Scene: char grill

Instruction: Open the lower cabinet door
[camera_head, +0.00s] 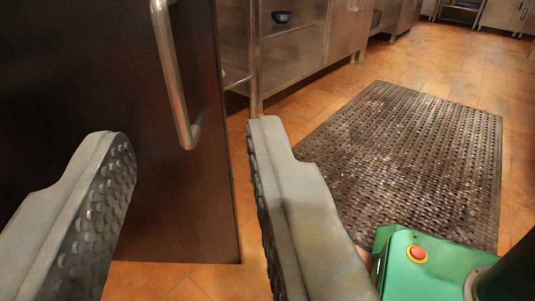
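The dark brown cabinet door (185,215) fills the left of the view, with its free lower corner over the tiled floor. A metal bar handle (172,80) runs down its face and bends back into it at the lower end. My gripper (180,135) is open, with its two grey, studded fingers wide apart in the foreground. The handle's lower end shows between and above the fingertips. Nothing is held between the fingers. I cannot tell whether either finger touches the door. The cabinet's inside and the door's hinge side are out of view.
A steel shelf unit (300,68) with a dark bowl (281,17) stands behind the door. A black perforated mat (415,150) lies on the orange tiled floor (450,60). My green base is at the lower right. The floor beyond the mat is clear.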

